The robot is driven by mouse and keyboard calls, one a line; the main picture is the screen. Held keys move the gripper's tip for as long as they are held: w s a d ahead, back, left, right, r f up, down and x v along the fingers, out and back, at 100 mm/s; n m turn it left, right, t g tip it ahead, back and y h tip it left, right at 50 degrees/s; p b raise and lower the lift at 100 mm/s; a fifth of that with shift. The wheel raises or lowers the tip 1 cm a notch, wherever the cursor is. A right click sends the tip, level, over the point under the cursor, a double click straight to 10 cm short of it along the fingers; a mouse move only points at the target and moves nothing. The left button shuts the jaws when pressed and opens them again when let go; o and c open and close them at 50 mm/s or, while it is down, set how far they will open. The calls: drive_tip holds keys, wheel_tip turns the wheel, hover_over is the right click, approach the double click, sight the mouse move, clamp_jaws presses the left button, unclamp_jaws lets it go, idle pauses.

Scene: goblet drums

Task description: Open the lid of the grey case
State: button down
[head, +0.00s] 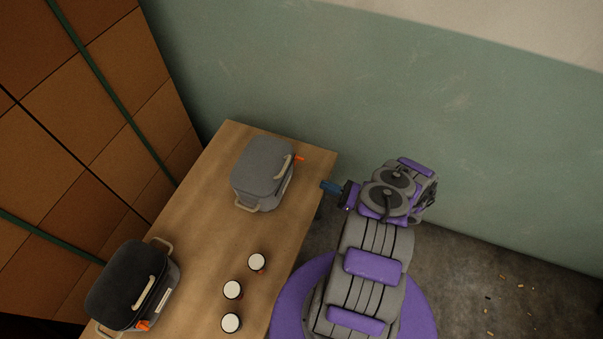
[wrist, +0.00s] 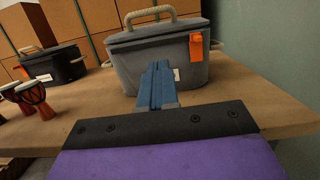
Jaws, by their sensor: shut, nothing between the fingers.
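The grey case (head: 264,170) stands at the far end of the wooden table, with its lid closed and a beige handle on top. In the wrist view the grey case (wrist: 160,58) is straight ahead, with an orange latch (wrist: 196,48) on its front, right of the middle. The latch (head: 299,158) also shows as a small orange spot in the head view. My gripper (head: 328,187) has blue fingers and is shut and empty, to the right of the case in the head view. In the wrist view my gripper (wrist: 157,72) overlaps the case front, left of the latch; contact cannot be told.
A black-lidded case (head: 128,285) stands at the near left of the table (head: 205,215). Three small goblet drums (head: 232,290) stand near the table's right edge. Stacked brown boxes (head: 95,100) are on the left. A green wall (head: 400,90) is behind the table.

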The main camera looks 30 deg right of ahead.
drive_tip(key=r+b+x, duration=0.1)
drive_tip(key=r+x, duration=0.1)
drive_tip(key=x, duration=1)
drive_tip(key=shift+r+b, duration=0.3)
drive_tip(key=shift+r, duration=0.1)
drive_tip(key=shift+r, duration=0.1)
